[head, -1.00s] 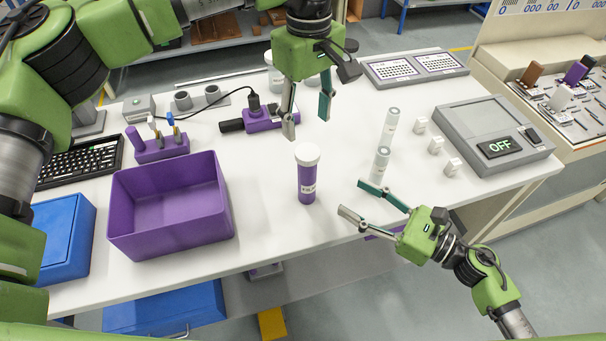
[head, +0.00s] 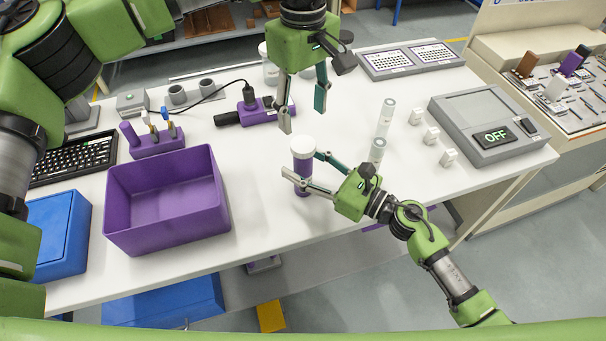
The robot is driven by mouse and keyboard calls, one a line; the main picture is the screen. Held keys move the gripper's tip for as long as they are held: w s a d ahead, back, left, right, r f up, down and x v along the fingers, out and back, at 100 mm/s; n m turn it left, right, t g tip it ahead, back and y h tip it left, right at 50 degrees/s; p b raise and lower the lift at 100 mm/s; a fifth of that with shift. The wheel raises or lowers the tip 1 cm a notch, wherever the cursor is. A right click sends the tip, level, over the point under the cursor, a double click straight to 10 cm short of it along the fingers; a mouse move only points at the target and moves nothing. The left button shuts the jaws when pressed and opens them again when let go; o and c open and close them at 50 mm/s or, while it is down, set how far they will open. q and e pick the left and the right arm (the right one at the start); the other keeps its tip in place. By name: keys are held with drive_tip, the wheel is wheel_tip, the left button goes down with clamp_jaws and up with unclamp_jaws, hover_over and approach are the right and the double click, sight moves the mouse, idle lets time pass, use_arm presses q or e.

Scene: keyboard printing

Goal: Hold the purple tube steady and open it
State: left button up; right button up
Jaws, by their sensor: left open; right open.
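The purple tube (head: 303,166) stands upright on the white table with its white cap (head: 302,143) on top. My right gripper (head: 300,167) is open, with its two fingers on either side of the tube's body, one on the near side and one on the far side; I cannot tell whether they touch it. My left gripper (head: 303,118) is open and empty, pointing down above and just behind the cap, apart from it.
A purple bin (head: 125,215) stands left of the tube. Two clear tubes (head: 386,118) and several small white blocks (head: 432,136) stand to the right, beside a grey device reading OFF (head: 470,105). A purple holder (head: 155,145) and keyboard (head: 75,160) are at left.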

sight(303, 143)
clamp_jaws()
use_arm(q)
drive_tip(key=m, duration=0.3)
drive_tip(key=shift+m, duration=0.4)
drive_tip(key=m, duration=0.3)
drive_tip(key=shift+m, duration=0.4)
drive_tip(key=m, duration=0.5)
drive_tip(key=shift+m, duration=0.3)
drive_tip(key=shift+f, duration=4)
